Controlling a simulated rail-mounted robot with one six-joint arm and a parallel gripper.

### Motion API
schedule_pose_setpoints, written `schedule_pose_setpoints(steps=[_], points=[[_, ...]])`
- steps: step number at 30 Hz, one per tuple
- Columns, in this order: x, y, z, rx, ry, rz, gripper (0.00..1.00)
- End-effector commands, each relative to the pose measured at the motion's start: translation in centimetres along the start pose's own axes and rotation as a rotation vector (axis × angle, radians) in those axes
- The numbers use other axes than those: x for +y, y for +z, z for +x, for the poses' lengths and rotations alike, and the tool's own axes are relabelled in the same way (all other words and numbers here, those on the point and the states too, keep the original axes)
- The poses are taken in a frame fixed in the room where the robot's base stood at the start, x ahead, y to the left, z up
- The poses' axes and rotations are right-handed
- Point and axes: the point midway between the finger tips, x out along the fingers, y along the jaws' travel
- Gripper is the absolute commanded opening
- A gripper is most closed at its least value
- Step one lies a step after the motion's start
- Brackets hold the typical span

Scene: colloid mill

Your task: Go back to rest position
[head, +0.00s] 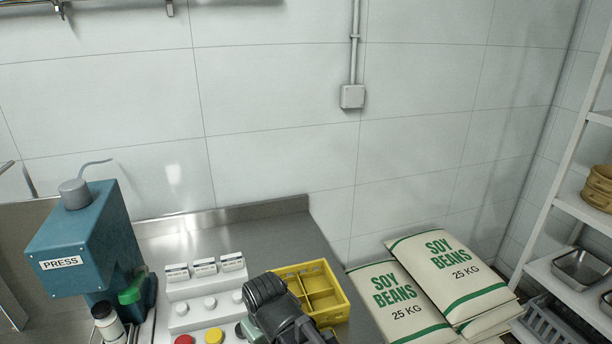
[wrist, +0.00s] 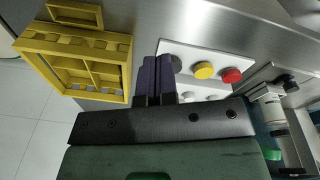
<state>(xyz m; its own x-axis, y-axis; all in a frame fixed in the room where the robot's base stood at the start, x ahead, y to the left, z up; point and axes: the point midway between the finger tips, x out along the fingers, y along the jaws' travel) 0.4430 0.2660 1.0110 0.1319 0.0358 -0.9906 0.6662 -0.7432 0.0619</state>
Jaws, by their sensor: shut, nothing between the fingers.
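My gripper (wrist: 157,78) shows in the wrist view with its two dark purple fingers pressed together and nothing between them. It is above the steel counter (wrist: 140,14), between a yellow crate and a white control panel. In the head view my arm covers part of the panel and the crate's near left corner, and the fingertips are hidden there.
The yellow divided crate (head: 333,296) stands right of the white panel (head: 178,291) with red, yellow and dark buttons. A blue press (head: 95,235) with bottles stands at the left. Soy bean sacks (head: 448,268) and a shelf (head: 570,203) are at the right. The rear counter is clear.

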Motion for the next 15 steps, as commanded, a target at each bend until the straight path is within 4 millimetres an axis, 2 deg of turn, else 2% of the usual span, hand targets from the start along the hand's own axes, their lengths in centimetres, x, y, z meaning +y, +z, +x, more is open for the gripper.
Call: schedule_pose_setpoints(steps=[1, 3, 6, 10, 12, 15], points=[[4.0, 3.0, 0.0, -0.048, -0.006, 0.151, 0.0], [9.1, 7.1, -0.2, -0.11, -0.019, 0.358, 0.0], [14.8, 12.1, -0.4, -0.144, -0.027, 0.553, 0.0], [19.4, 15.8, -0.6, -0.143, -0.018, 0.697, 0.0], [20.5, 16.6, -0.6, -0.143, -0.015, 0.729, 0.0], [20.9, 16.8, -0.6, -0.143, -0.014, 0.739, 0.0]])
